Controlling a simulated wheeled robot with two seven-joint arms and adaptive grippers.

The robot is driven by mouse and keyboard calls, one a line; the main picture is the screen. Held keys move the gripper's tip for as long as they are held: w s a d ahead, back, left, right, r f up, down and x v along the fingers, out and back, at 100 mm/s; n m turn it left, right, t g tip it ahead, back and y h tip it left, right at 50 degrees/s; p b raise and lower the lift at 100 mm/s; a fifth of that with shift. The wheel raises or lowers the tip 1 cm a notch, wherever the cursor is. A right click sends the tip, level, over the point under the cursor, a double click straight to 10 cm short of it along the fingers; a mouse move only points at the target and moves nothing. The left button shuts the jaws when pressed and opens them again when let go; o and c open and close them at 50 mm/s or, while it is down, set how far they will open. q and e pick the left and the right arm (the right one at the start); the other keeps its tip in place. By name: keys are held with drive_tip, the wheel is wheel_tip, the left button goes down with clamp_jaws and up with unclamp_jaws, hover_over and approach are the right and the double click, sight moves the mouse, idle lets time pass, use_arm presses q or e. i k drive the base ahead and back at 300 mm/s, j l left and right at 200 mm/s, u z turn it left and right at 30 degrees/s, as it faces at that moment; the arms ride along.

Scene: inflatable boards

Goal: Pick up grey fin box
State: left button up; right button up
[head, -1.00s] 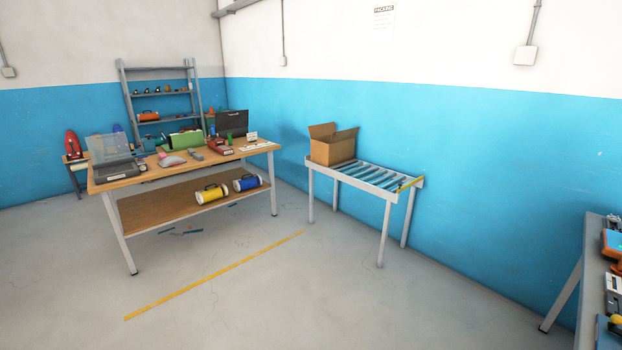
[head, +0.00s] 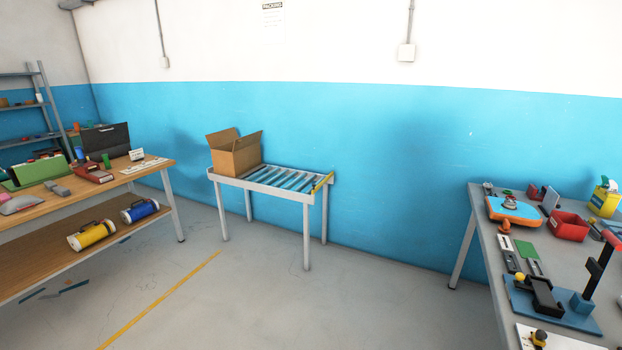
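I cannot pick out the grey fin box with certainty at this distance. On the grey workbench (head: 462,225) at the right, a small grey upright piece (head: 550,201) stands behind a red bin (head: 568,226). Narrow grey pieces (head: 511,261) lie beside a green plate (head: 526,250) on the same bench. A grey object (head: 57,188) lies on the wooden table (head: 150,165) at the left. Neither of my grippers is in view.
A roller table (head: 270,187) with an open cardboard box (head: 234,157) stands against the blue wall. Yellow (head: 91,235) and blue (head: 139,210) rolls lie on the wooden table's lower shelf. Floor between the tables is clear, crossed by a yellow line (head: 165,295).

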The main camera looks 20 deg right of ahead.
sight(535, 266)
drive_tip(key=i+z, duration=0.15)
drive_tip(key=z, duration=0.3)
drive_tip(key=i+z, duration=0.2)
drive_tip(key=z, duration=0.25)
drive_tip(key=i+j+z, duration=0.1)
drive_tip(key=z, duration=0.3)
drive_tip(key=i+j+z, duration=0.15)
drive_tip(key=z, duration=0.3)
drive_tip(key=i+j+z, duration=0.1)
drive_tip(key=z, duration=0.35)
drive_tip(key=j+z, duration=0.45)
drive_tip(key=i+j+z, duration=0.15)
drive_tip(key=z, duration=0.3)
drive_tip(key=i+j+z, duration=0.15)
drive_tip(key=j+z, duration=0.25)
drive_tip(key=i+j+z, duration=0.1)
drive_tip(key=j+z, duration=0.3)
drive_tip(key=j, duration=0.25)
drive_tip(key=j+z, duration=0.4)
drive_tip(key=j, duration=0.25)
